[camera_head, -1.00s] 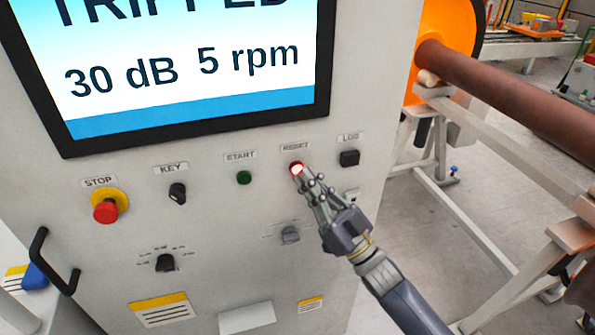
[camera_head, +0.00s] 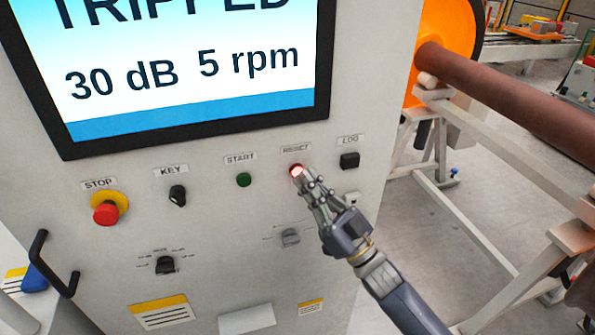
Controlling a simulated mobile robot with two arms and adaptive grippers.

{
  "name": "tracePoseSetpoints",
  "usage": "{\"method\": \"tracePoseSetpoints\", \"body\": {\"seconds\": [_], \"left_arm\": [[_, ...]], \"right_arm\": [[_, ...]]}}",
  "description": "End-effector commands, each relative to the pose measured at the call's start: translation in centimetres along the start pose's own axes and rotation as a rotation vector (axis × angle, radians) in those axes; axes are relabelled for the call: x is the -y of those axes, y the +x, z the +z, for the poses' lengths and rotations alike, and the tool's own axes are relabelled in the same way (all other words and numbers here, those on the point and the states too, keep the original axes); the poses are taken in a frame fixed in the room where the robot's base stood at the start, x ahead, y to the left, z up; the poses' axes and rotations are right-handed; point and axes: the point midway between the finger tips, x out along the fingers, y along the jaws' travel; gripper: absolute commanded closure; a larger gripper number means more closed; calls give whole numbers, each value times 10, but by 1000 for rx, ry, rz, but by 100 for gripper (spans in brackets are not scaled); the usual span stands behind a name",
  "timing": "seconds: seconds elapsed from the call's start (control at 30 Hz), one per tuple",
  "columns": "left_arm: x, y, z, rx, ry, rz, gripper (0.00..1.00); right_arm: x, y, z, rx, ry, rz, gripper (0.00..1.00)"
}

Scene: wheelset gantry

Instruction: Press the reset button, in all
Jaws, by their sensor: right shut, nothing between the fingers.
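The reset button (camera_head: 294,168) is a red, glowing round button under the RESET label (camera_head: 295,149) on the grey control cabinet. My right gripper (camera_head: 299,176) is shut and empty, with its fingertips at the button and covering its lower part. I cannot tell whether the tips touch it or stop just in front. The screen (camera_head: 190,60) above reads TRIPPED, 30 dB and 5 rpm. My left gripper is not in view.
A green START button (camera_head: 244,180) and a black LOG button (camera_head: 349,160) flank the reset button. The KEY switch (camera_head: 177,195) and red STOP button (camera_head: 106,213) are further left. A brown shaft (camera_head: 500,92) on a white frame (camera_head: 455,210) stands at the right.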

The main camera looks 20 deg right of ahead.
Motion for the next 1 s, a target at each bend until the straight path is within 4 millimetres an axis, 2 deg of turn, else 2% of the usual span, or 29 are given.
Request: {"method": "tracePoseSetpoints", "body": {"seconds": [1.0], "left_arm": [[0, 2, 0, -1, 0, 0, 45]], "right_arm": [[-4, 6, 4, 0, 0, 0, 100]]}}
